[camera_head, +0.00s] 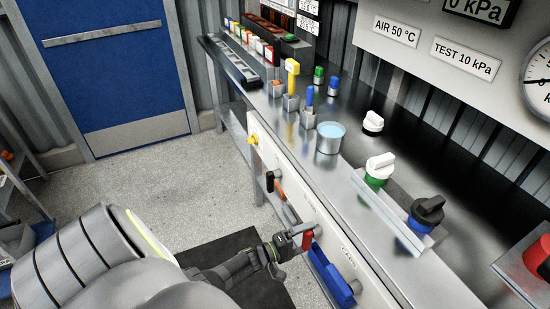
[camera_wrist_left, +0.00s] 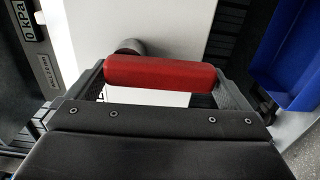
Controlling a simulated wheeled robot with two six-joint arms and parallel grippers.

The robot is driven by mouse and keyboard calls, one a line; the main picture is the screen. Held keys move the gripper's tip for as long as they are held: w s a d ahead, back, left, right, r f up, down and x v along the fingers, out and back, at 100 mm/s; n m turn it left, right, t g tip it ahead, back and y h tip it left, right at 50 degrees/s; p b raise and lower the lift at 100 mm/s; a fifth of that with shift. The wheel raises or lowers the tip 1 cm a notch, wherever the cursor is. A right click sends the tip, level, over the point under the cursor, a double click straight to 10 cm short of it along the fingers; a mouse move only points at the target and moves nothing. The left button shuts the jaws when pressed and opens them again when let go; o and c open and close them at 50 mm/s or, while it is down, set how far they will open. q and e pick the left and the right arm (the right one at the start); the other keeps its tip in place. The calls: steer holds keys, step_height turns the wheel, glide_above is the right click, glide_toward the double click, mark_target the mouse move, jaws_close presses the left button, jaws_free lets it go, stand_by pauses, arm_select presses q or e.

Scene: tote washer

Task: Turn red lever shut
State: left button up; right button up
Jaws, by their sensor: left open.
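The red lever (camera_head: 307,239) is on the white front panel of the counter, and in the head view its red grip hangs down. In the left wrist view the red lever (camera_wrist_left: 160,73) lies across the picture, with its round dark pivot (camera_wrist_left: 130,46) behind it. My left gripper (camera_head: 291,245) is open at the lever. In the wrist view one finger is at each end of the red grip, with gaps too small to judge. My right gripper is not in view.
An orange-and-black handle (camera_head: 279,190) and a yellow knob (camera_head: 253,140) are farther along the panel. The floor (camera_head: 190,185) at left is clear.

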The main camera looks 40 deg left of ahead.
arm_select(q)
steer(key=v, duration=1.7)
steer(key=shift+s+b, duration=0.2)
steer(key=shift+b, duration=0.1)
steer(key=shift+f, duration=0.1)
steer(key=s+a+f+m+g+y, duration=0.1)
steer(key=s+f+m+g+y, duration=0.3)
steer(key=f, duration=0.5)
steer(key=s+f+m+g+y, duration=0.1)
steer(key=s+f+g+y, duration=0.25)
steer(key=s+f, duration=0.4)
steer(key=s+d+f+m+g, duration=0.3)
steer(key=s+f+m+g, duration=0.1)
steer(key=s, duration=0.4)
steer(key=s+d+f+m+g, duration=0.4)
steer(key=s+f, duration=0.3)
steer(key=s, duration=0.1)
steer(key=shift+s+d, duration=0.25)
steer(key=shift+s, duration=0.1)
steer(key=shift+y, duration=0.25)
